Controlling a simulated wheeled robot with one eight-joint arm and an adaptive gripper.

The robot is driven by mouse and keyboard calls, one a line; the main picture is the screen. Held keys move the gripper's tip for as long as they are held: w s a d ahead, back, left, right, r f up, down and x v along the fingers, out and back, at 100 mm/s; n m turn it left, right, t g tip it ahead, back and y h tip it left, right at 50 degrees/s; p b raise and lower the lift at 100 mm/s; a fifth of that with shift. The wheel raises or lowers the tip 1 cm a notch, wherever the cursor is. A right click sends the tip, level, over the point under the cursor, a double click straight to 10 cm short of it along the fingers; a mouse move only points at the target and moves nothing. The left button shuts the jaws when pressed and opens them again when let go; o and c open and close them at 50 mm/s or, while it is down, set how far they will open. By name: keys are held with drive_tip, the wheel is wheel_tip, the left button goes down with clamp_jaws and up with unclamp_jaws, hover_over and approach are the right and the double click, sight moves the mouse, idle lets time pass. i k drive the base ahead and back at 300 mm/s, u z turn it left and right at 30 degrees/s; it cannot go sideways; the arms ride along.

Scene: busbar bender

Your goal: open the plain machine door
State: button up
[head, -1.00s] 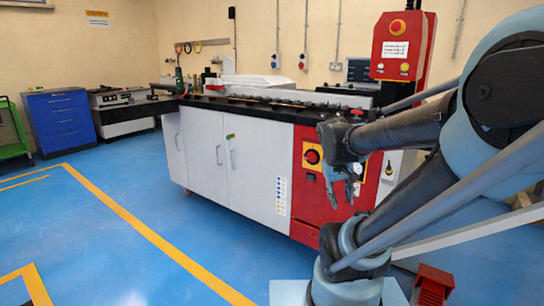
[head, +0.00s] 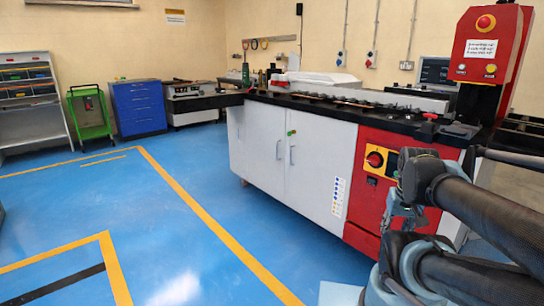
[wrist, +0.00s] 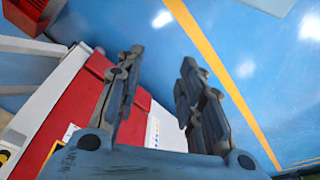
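The red and white machine has two white doors side by side, a left door (head: 253,140) and a right door (head: 318,165). Both look shut, each with a slim upright handle near the seam.
A yellow plate with a red rotary switch (head: 375,159) is on the red panel. The red control box (head: 487,45) stands above. A blue drawer cabinet (head: 138,107) and green cart (head: 90,115) stand at back left. Blue floor before the doors is clear.

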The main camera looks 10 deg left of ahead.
sight(265, 124)
drive_tip(key=k, duration=0.55)
drive_tip(key=u, duration=0.7)
drive_tip(key=i, duration=0.75)
drive_tip(key=u, duration=0.5)
drive_tip(key=i, duration=0.55)
drive_tip(key=z, duration=0.05)
